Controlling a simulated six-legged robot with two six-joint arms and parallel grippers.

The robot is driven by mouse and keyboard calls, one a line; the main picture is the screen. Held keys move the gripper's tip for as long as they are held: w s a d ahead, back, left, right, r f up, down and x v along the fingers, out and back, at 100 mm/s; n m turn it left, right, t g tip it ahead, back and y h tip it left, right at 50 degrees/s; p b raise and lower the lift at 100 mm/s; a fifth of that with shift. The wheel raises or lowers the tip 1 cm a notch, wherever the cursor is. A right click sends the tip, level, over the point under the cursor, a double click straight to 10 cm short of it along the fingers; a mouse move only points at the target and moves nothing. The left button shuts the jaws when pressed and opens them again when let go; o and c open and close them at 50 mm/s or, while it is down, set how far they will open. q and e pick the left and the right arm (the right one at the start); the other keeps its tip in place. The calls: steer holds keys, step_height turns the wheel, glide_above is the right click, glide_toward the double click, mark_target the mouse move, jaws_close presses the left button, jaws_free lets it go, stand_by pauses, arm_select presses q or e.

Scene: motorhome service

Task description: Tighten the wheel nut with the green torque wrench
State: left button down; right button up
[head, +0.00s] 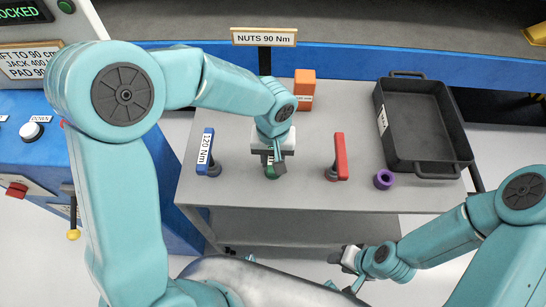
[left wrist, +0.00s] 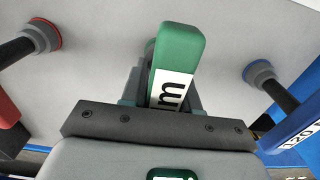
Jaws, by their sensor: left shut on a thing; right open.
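The green torque wrench (head: 270,171) stands on the grey cart, mostly hidden beneath my left gripper (head: 275,153) in the head view. In the left wrist view, its green handle (left wrist: 180,52) with a white label sits between the jaws of my left gripper (left wrist: 163,85), which is shut on it. My right gripper (head: 352,273) is open and empty, low in front of the cart, apart from everything. No wheel nut can be made out on a wheel in these views.
A blue wrench marked 120 Nm (head: 206,153) stands left of the green one, a red wrench (head: 339,157) right. The grey cart (head: 320,198) also bears a purple ring (head: 383,180), an orange block (head: 305,85) and a black tray (head: 388,91). A sign reads NUTS 90 Nm (head: 264,37).

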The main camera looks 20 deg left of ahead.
arm_select(q)
step_height(320, 180, up, 20)
steer(key=p, duration=0.1)
steer(key=shift+f, duration=0.25)
steer(key=c, duration=1.7)
jaws_free()
jaws_close()
steer(key=shift+f, duration=0.15)
